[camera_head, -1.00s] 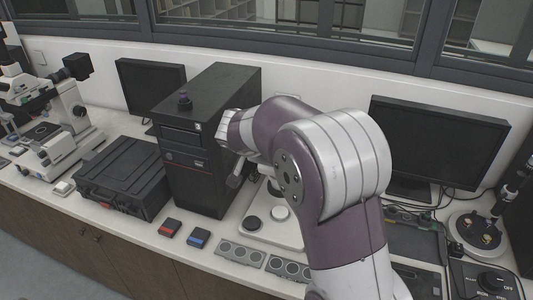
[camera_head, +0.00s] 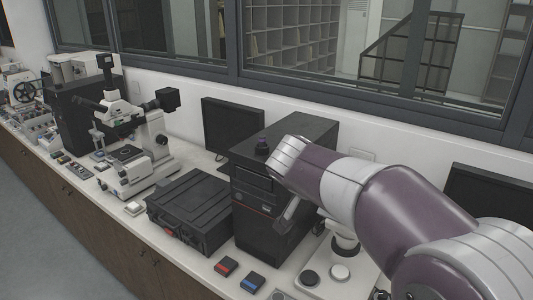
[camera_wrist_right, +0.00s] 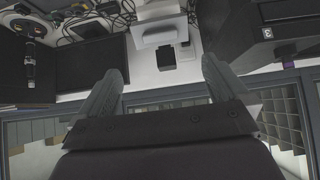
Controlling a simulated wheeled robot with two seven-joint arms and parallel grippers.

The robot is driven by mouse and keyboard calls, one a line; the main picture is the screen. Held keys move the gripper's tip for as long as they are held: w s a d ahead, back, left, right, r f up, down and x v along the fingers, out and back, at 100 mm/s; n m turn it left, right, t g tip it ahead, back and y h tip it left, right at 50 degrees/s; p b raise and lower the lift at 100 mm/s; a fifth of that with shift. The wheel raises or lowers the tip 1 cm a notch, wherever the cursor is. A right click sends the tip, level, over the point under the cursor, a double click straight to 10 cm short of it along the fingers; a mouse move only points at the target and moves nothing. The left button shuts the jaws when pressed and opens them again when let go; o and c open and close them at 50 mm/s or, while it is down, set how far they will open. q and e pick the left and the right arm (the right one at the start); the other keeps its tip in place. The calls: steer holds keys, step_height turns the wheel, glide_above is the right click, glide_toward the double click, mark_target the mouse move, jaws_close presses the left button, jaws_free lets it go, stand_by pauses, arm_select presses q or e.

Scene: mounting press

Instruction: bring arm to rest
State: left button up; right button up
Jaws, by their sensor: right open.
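My right arm (camera_head: 405,205) comes in from the lower right in the head view and reaches up to the black computer tower. Its wrist end (camera_head: 289,158) is at the tower's front right side. The fingers are hard to make out there. In the right wrist view my right gripper (camera_wrist_right: 160,80) is open, with its two grey fingers wide apart and nothing between them. A white device (camera_wrist_right: 160,35) lies beyond the fingertips. My left gripper is not in view.
The black tower (camera_head: 265,215) stands close to the arm. A black case (camera_head: 190,210) and a microscope (camera_head: 140,140) are to its left. A monitor (camera_head: 232,127) stands behind. Red (camera_head: 226,267) and blue (camera_head: 252,282) small boxes lie at the bench's front edge.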

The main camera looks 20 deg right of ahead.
steer(key=s+a+f+n+g+y, duration=0.1)
steer(key=s+a+f+n+y, duration=0.15)
steer(key=f+n, duration=0.35)
steer(key=s+a+f+n+g+y, duration=0.1)
steer(key=s+a+f+n+y, duration=0.2)
steer(key=f, duration=0.6)
steer(key=s+a+f+n+g+y+b, duration=0.1)
steer(key=s+a+f+g+b, duration=0.1)
steer(key=s+f, duration=0.8)
steer(key=shift+s, duration=0.35)
steer(key=shift+a+r, duration=0.1)
